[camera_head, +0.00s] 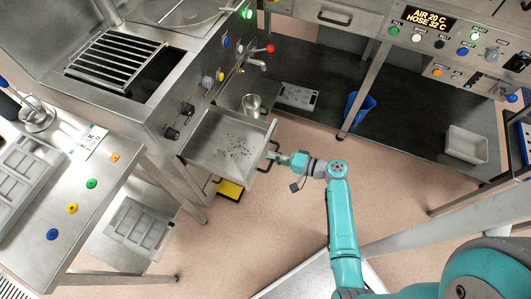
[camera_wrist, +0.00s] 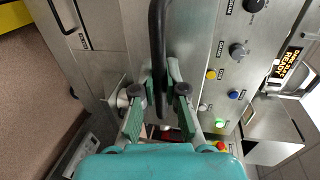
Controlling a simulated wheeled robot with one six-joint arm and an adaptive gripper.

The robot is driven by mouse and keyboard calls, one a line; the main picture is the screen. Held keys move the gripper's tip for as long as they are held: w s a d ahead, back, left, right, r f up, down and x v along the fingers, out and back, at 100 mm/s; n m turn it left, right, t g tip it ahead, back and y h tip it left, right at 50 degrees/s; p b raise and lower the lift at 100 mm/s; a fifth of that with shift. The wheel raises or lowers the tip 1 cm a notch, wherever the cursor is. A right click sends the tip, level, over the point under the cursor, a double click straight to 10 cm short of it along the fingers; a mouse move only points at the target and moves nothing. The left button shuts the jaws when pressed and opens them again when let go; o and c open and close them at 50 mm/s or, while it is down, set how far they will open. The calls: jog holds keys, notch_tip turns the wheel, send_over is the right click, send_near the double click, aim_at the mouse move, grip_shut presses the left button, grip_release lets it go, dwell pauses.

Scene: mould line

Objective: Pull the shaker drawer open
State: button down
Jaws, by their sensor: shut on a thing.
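The shaker drawer (camera_head: 205,133) is a steel tray standing out from the front of the machine, with dark bits scattered on its floor. Its black bar handle (camera_head: 263,165) is on the drawer's right-hand front. My gripper (camera_head: 277,158) is at that handle, shut on it. In the wrist view the black handle (camera_wrist: 157,40) runs down between the green fingers of my gripper (camera_wrist: 159,92). The fingers hide part of the handle.
The machine front beside the drawer has knobs and buttons (camera_head: 207,81). A metal cup (camera_head: 252,104) stands behind the drawer. A yellow pedal (camera_head: 230,190) is on the floor below. A steel table (camera_head: 110,190) stands at left. Floor right of the drawer is open.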

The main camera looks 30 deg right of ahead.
jog(key=shift+s+d, duration=0.15)
jog(key=shift+s, duration=0.05)
jog(key=c, duration=1.2)
grip_release()
jog(key=v, duration=1.2)
jog(key=shift+f, duration=0.1)
